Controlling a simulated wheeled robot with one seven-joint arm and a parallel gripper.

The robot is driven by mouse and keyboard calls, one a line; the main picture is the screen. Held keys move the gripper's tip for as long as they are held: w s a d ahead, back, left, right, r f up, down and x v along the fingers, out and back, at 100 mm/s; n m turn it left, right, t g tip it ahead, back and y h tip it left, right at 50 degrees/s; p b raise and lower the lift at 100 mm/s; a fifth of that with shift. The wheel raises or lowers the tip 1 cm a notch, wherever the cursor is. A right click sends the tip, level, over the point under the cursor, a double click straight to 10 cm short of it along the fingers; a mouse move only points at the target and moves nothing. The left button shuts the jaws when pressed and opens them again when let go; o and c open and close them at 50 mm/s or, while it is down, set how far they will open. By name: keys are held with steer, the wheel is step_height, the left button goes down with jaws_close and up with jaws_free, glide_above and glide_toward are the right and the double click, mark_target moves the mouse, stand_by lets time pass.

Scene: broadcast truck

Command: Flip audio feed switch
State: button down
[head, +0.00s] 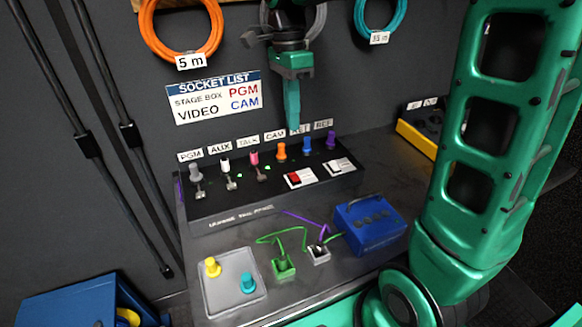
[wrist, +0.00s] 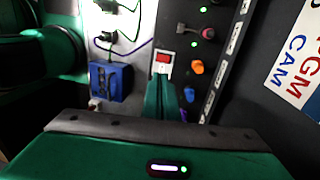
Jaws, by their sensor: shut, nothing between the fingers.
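A red rocker switch (head: 294,177) on a white plate sits on the front of the black sloped panel (head: 230,208). A second, pale switch (head: 338,165) on a white plate is to its right. Any lettering by them is too small to read, so I cannot tell which is the audio feed switch. My gripper (head: 293,126) is shut and empty, pointing down above the panel's rear row, apart from both switches. In the wrist view, the shut fingers (wrist: 161,82) point towards the red switch (wrist: 163,59); the pale switch is not clearly seen there.
Coloured connectors, including an orange one (head: 281,151) and a purple one (head: 331,139), stand behind the switches, below labels. A blue box (head: 368,225) and cabled green block (head: 284,266) are in front. A grey tray (head: 227,294) holds yellow and teal plugs.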

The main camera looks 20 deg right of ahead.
mark_target(295, 179)
steer(key=shift+a, duration=0.15)
steer(key=f, duration=0.4)
steer(key=s+f, duration=0.1)
steer(key=f, duration=0.4)
steer(key=s+f, duration=0.1)
steer(key=f, duration=0.3)
steer(key=shift+f, duration=0.4)
